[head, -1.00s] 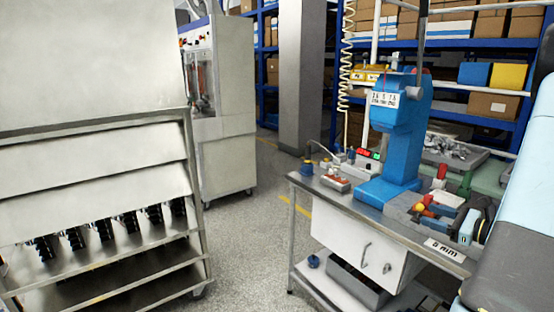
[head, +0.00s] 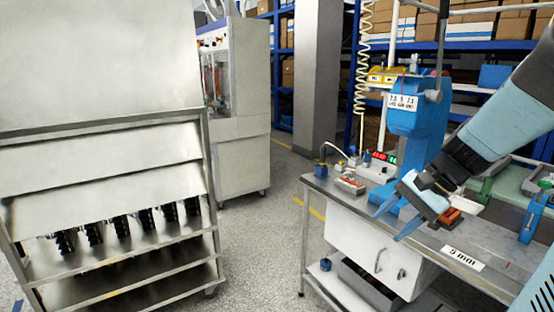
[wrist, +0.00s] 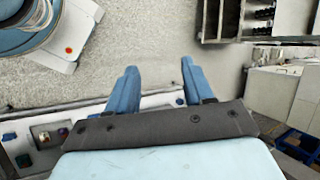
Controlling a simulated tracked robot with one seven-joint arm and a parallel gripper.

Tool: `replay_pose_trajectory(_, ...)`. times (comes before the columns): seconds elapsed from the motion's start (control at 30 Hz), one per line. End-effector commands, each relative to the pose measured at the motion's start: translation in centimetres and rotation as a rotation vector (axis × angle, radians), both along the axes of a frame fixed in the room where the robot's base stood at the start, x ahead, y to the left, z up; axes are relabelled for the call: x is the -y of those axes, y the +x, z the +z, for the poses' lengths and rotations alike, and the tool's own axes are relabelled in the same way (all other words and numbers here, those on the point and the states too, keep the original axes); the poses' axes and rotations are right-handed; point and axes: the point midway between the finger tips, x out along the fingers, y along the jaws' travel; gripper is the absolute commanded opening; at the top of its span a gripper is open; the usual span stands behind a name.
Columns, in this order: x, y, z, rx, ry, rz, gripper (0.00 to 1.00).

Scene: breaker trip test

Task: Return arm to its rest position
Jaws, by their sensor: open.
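My gripper (head: 390,220) is at the front edge of the steel workbench (head: 335,195) in the head view, in front of the blue press (head: 418,135). Its two blue fingers are spread apart. My arm reaches in from the right side of the head view. The gripper and arm hide part of the press base and the bench top.
A metal rack (head: 105,165) with black parts stands at left. A grey machine cabinet (head: 240,110) and a column (head: 315,80) stand behind. Blue shelves (head: 470,45) with boxes line the back. A "5 mm" label (head: 463,258) lies on the bench. Floor between rack and bench is clear.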

Motion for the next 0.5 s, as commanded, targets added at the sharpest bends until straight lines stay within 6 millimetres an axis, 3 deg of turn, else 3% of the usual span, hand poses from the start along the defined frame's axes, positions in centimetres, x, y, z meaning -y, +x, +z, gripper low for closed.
replay_pose_trajectory(0.2, -1.3, -3.2, 1.7, 0.133, -0.242, 0.197, 0.52)
replay_pose_trajectory(0.5, -1.5, -6.6, 4.5, 0.355, -0.560, 0.430, 0.52)
